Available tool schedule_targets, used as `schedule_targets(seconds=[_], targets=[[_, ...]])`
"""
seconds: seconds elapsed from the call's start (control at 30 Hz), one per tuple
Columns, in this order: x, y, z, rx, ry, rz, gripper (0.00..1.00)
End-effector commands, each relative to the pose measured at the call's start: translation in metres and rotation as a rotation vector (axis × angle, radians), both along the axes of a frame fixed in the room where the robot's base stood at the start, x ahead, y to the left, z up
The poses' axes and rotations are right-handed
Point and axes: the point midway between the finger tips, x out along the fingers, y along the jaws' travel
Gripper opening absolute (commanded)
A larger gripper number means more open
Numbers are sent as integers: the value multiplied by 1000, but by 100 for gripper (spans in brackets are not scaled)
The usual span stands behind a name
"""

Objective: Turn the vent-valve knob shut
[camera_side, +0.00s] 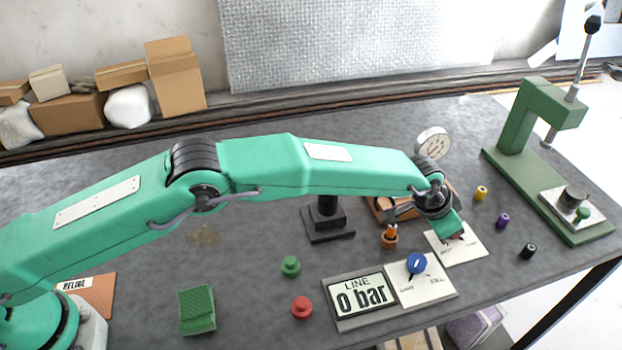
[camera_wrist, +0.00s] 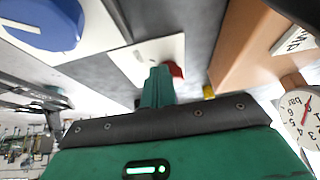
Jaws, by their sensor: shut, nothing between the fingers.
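A blue knob (camera_side: 416,263) with a white pointer mark sits on a white plate (camera_side: 436,289) beside the line display. A second white plate (camera_side: 470,250) lies behind it, under my gripper (camera_side: 450,228). A red knob on that plate is mostly hidden by the gripper; part of it shows in the wrist view (camera_wrist: 175,70). The plates' small lettering is too small to tell which is the vent valve. My gripper is shut and empty, with its tips close to the red knob; contact cannot be told. The blue knob is large at upper left in the wrist view (camera_wrist: 42,22).
The line display (camera_side: 362,297) reads 0 bar. A dial gauge (camera_side: 433,143) stands behind my gripper. Red (camera_side: 301,307) and green (camera_side: 290,266) pieces lie left of the display. A green press (camera_side: 535,120) stands at right, with small coloured cylinders (camera_side: 502,220) before it.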

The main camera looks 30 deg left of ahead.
Motion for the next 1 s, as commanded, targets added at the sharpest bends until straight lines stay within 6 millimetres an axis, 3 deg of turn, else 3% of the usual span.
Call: schedule_targets(seconds=[1.0], targets=[[14, 15, 0, 10, -6, 7, 0]])
